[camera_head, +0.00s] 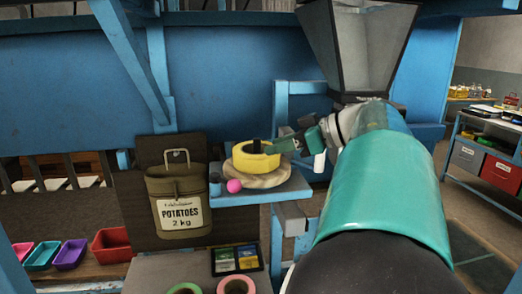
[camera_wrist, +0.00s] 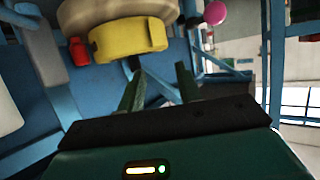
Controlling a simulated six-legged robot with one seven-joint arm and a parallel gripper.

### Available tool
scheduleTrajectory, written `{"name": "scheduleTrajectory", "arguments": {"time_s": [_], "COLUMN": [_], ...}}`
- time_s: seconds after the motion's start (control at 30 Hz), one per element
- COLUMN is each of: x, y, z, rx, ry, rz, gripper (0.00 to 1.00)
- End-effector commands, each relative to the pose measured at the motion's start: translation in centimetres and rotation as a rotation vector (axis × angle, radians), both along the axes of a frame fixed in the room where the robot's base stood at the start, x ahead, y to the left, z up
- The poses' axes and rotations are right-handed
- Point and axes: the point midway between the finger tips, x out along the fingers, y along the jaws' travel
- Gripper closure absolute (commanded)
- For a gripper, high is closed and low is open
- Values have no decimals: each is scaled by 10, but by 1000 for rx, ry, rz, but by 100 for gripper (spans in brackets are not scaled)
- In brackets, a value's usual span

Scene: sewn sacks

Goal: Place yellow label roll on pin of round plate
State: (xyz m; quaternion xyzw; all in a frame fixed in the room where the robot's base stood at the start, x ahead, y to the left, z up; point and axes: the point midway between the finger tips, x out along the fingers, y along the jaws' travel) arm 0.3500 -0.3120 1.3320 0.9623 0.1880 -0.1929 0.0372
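The yellow label roll (camera_head: 256,163) lies on the pale round plate (camera_head: 262,182), which sits on a blue shelf. A dark pin (camera_head: 256,146) stands up within the roll's ring, so the roll appears to be around it. In the wrist view the roll (camera_wrist: 130,40) lies against the plate (camera_wrist: 100,14), beyond the fingertips. My gripper (camera_wrist: 160,70) is open, with nothing between its fingers. In the head view my gripper (camera_head: 292,144) is at the roll's right side, close to it; I cannot tell whether a finger touches it.
A pink ball (camera_head: 234,186) is at the shelf's front left. A potato canister (camera_head: 180,202) hangs left of the shelf (camera_head: 285,190). A hopper (camera_head: 362,45) is above my arm. Below are label cards (camera_head: 236,259), more rolls (camera_head: 236,286) and coloured bins (camera_head: 72,253).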

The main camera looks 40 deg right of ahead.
Motion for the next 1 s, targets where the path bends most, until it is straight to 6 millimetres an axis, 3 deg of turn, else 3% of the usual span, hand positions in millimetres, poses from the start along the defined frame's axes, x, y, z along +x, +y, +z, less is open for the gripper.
{"name": "scheduleTrajectory", "arguments": {"time_s": [0.1, 0.3, 0.67, 0.77, 0.83, 1.0], "x": [-20, -37, -37, -24, -5, 53], "y": [-9, -15, -15, -10, -4, 21], "z": [9, 17, 18, 26, 38, 90], "rx": [-1, 0, -3, -36, -77, -203], "ry": [1, 1, -6, -60, -141, -434], "rz": [-2, 1, 0, -8, -28, -167], "gripper": [65, 65, 65, 65, 65, 65]}}
